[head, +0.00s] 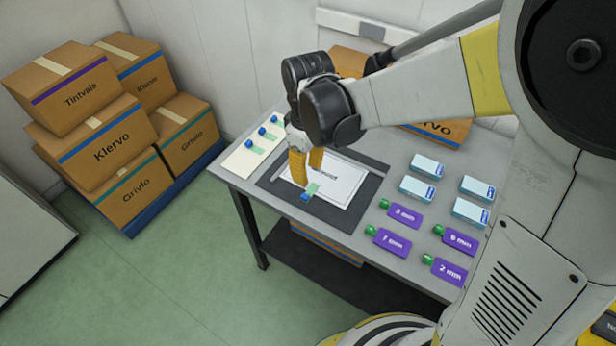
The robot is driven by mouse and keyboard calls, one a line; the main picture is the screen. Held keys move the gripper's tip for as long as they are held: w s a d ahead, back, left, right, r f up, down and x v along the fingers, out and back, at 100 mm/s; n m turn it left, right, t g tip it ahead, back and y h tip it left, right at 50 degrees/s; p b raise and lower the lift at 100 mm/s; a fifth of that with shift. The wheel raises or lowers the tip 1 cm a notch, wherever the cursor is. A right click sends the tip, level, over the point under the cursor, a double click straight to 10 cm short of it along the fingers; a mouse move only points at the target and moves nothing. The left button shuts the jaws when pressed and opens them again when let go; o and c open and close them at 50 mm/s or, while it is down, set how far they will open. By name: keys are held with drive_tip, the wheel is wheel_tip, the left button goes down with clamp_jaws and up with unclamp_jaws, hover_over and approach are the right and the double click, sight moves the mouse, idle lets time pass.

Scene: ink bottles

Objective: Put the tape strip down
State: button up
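The tape strip (313,188) is a short pale green piece with a blue end. It appears to lie at the near left edge of a white printed sheet (345,187), its blue end toward the dark mat. My gripper (309,179) points down over the sheet's left part. Its two yellow fingers look spread apart, with the strip just beside and below the tips. Contact between the fingers and the strip cannot be made out. The gripper hides part of the sheet and its print.
The dark mat (366,215) lies on a grey table (246,190). A cream card (240,161) with several blue-ended strips is at left. White-blue boxes (417,189) and purple labels with green pieces (405,215) fill the right side. Cartons (99,139) are stacked on the floor.

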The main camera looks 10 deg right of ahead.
drive_tip(key=s+d+r+m+t, duration=0.7)
drive_tip(key=s+d+r+m, duration=0.3)
drive_tip(key=d+r, duration=0.2)
drive_tip(key=shift+s+d, duration=0.4)
drive_tip(key=shift+d, duration=0.35)
drive_tip(key=shift+c, duration=0.6)
